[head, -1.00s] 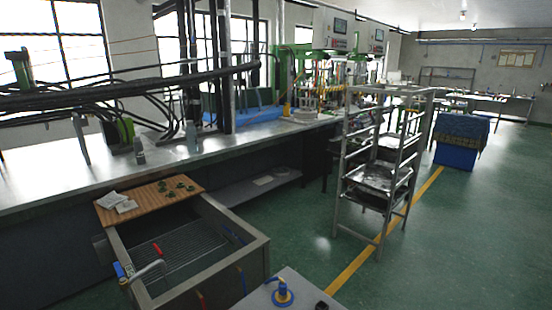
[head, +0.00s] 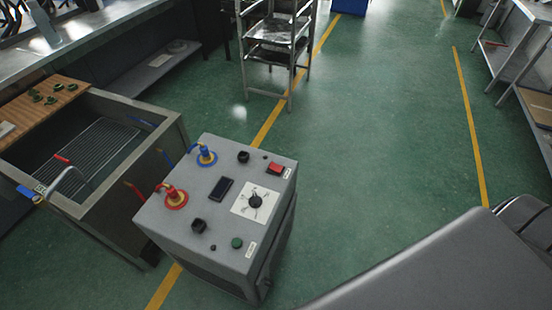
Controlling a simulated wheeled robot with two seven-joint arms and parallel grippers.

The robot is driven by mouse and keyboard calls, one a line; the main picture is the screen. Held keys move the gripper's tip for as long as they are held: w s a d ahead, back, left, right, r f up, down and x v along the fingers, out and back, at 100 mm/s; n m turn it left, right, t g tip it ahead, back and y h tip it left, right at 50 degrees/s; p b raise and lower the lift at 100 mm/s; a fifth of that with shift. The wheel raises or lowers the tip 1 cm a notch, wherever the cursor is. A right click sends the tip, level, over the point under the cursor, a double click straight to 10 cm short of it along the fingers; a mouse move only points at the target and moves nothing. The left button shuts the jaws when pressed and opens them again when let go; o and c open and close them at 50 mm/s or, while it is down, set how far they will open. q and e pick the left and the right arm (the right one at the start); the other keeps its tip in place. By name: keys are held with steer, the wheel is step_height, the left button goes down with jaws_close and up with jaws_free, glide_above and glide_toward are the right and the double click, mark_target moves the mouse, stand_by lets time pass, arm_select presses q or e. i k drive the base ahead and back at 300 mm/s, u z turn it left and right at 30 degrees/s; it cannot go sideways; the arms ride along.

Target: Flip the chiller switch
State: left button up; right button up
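The chiller is a grey box (head: 225,178) standing on the floor in the middle of the head view. A red rocker-like switch (head: 274,168) sits at the far right corner of its top, beside a small white label. I cannot tell which way the switch is set. A black dial on a white plate (head: 255,201), a dark display (head: 221,188) and a green button (head: 237,243) are also on the top. A blue hose fitting (head: 206,154) and a red hose fitting (head: 174,195) are on its left side. Neither gripper is in view.
A metal sink or tank (head: 165,140) with a wire rack stands just left of the chiller, with a wooden board (head: 62,88) across its far left end. A metal shelf cart (head: 277,45) stands behind. Open green floor (head: 385,125) lies to the right.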

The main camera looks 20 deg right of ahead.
mark_target(276, 168)
steer(key=k, duration=1.25)
steer(key=z, duration=0.65)
steer(key=i, duration=1.35)
steer(key=u, duration=0.75)
